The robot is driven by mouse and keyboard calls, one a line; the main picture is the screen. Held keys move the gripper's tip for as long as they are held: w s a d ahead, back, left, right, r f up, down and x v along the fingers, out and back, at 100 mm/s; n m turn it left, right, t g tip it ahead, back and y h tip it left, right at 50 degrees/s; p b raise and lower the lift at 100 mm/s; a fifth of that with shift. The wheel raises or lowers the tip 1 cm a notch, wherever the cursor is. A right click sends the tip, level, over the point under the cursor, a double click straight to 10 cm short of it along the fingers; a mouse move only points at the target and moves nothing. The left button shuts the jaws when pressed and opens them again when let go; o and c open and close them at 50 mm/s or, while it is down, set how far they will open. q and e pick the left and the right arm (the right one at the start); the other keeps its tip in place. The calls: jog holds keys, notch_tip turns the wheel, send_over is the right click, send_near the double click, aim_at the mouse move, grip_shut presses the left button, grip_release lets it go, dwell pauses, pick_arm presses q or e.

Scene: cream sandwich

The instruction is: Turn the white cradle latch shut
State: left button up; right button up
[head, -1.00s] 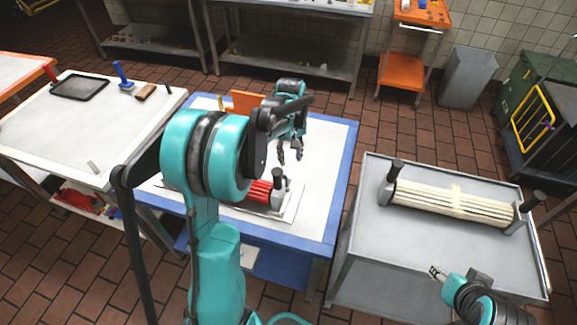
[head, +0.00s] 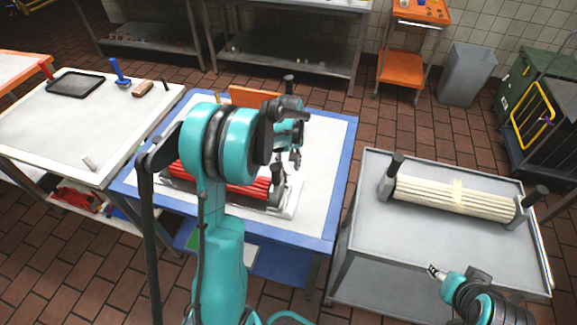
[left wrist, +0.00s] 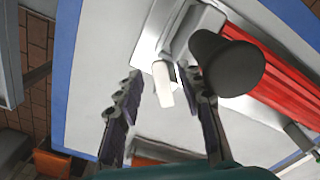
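The white cradle latch (left wrist: 163,84) is a small white bar at the end of the cradle in the left wrist view. The cradle (left wrist: 195,28) holds a bundle of red rods (left wrist: 275,78), with a black knob handle (left wrist: 228,65) at its end. My left gripper (left wrist: 161,76) is open, its fingertips on either side of the latch. The right-hand finger is close to the latch and black handle; contact is unclear. In the head view my left gripper (head: 294,160) is over the cradle's right end.
The cradle sits on a blue-edged table (head: 338,165). An orange block (head: 250,96) stands at the table's back. A grey cart (head: 400,255) at right holds a cradle of cream rods (head: 455,200). A white table (head: 60,130) stands at left.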

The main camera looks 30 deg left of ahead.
pick_arm(q)
grip_shut()
jog(key=shift+m, duration=0.3)
jog(key=shift+s+a+m, duration=0.25)
jog(key=shift+a+m, duration=0.1)
jog(key=shift+m, duration=0.85)
jog(key=shift+s+a+m, duration=0.2)
jog(key=shift+a+m, duration=0.2)
jog(key=shift+m, duration=0.8)
jog(key=shift+s+a+m, duration=0.25)
jog(key=shift+a+m, duration=0.1)
jog(key=shift+m, duration=0.85)
grip_release()
